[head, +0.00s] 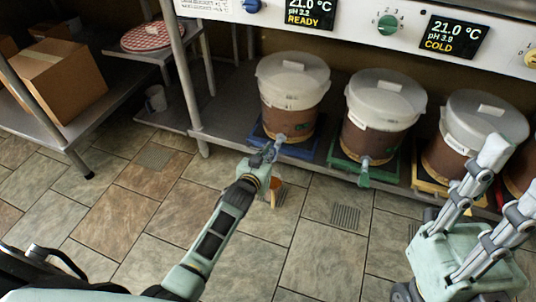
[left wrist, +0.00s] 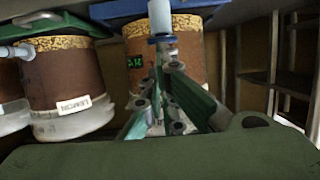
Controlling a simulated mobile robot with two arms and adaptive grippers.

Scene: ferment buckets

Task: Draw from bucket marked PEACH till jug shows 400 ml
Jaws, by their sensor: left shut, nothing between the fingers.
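A brown bucket (head: 289,100) with a white lid stands on a blue mat, its tap (head: 280,139) pointing out over the shelf edge. Its label is too small to read. My left gripper (head: 267,152) is shut and empty right at this tap; I cannot tell if they touch. A small container (head: 274,192) with something orange is below, partly hidden by my gripper. My right gripper (head: 507,180) is open and empty.
A bucket on a green mat (head: 381,120) stands to the right; in the left wrist view its label (left wrist: 75,107) reads LEMON. Another bucket (head: 473,130) stands on a yellow mat. A mug (head: 156,99) and cardboard box (head: 58,78) are left. The tiled floor is mostly clear.

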